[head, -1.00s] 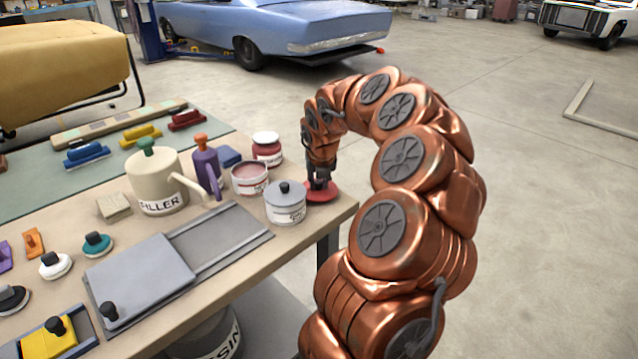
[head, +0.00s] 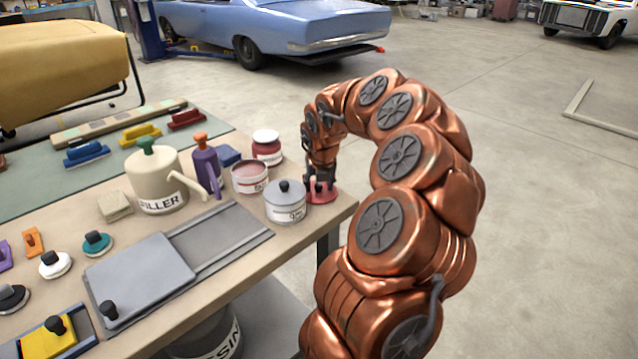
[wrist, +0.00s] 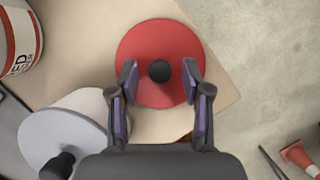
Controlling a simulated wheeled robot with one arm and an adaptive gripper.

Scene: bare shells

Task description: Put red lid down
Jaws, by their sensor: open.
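The red lid (wrist: 160,38) is a round red disc with a black knob (wrist: 160,71). It lies flat on the tabletop near the table's right corner, where it also shows in the head view (head: 323,197). My gripper (wrist: 159,80) is open, with its two purple-padded fingers apart on either side of the knob. In the head view my gripper (head: 320,182) is just above the lid and hides part of it. An open can with a pinkish-red inside (head: 249,178) stands to the left of the lid.
A grey-lidded can (head: 285,202) stands close to the left of the lid. A red can with a white lid (head: 266,147) is behind. The table edge (wrist: 222,108) is close to the lid, with open floor beyond.

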